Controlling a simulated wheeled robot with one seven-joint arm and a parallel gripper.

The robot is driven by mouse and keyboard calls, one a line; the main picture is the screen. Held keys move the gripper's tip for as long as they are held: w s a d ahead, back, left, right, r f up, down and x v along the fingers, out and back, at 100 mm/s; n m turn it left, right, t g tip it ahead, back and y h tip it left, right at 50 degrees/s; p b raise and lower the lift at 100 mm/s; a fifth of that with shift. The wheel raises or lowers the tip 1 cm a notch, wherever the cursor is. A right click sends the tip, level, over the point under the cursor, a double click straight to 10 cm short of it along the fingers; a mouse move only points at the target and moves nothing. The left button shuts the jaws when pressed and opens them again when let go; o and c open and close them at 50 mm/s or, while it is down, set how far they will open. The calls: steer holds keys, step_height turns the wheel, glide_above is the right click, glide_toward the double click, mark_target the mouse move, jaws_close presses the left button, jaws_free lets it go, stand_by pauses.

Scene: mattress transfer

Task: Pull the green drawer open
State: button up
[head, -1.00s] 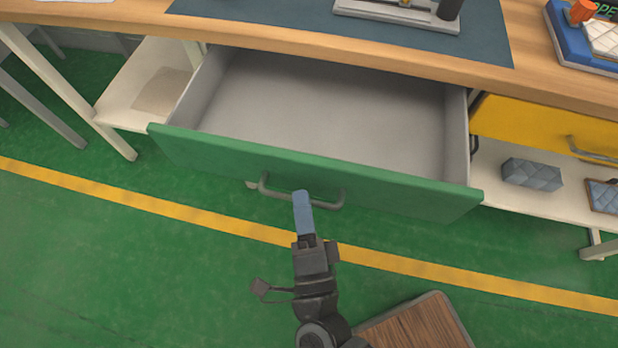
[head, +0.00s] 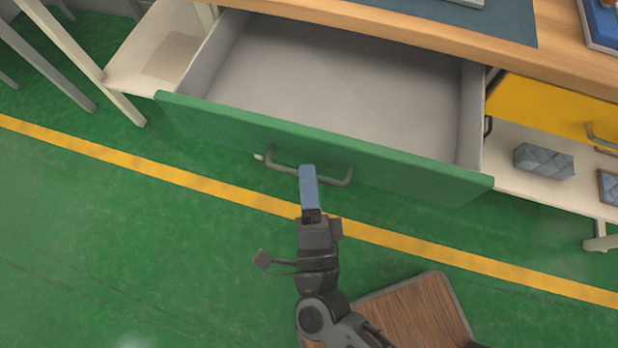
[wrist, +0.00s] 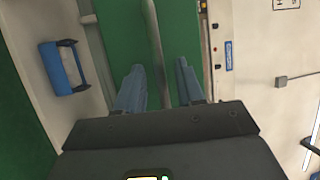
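The green drawer (head: 400,178) is pulled well out from under the bench, and its grey interior is empty. Its dark bar handle (head: 283,166) is on the front face. My gripper (head: 308,172) is at the handle, its blue fingers reaching it from the front. In the wrist view the two fingers of my gripper (wrist: 160,80) stand apart on either side of the handle bar (wrist: 155,40), with visible gaps, so it looks open around the bar. The drawer's green front (wrist: 120,30) also shows behind the bar there.
The wooden bench top (head: 430,40) overhangs the drawer. A yellow drawer (head: 540,110) is at right, above a shelf (head: 520,180) with a grey quilted block (head: 543,161). A wood-topped piece (head: 415,315) sits near my arm.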

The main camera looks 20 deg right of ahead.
steer(key=b+v, duration=0.1)
steer(key=v, duration=0.6)
steer(key=shift+s, duration=0.4)
steer(key=shift+a+f, duration=0.1)
steer(key=shift+a, duration=0.05)
steer(key=s+d+r+n+g+y+p, duration=0.2)
steer(key=s+d+r+n+g+y, duration=0.2)
steer(key=s+d+r+n, duration=0.9)
steer(key=d+r+n, duration=0.3)
steer(key=n, duration=0.3)
steer(key=shift+n+g+p, duration=0.3)
steer(key=shift+n+p, duration=0.1)
steer(key=shift+s+f, duration=0.1)
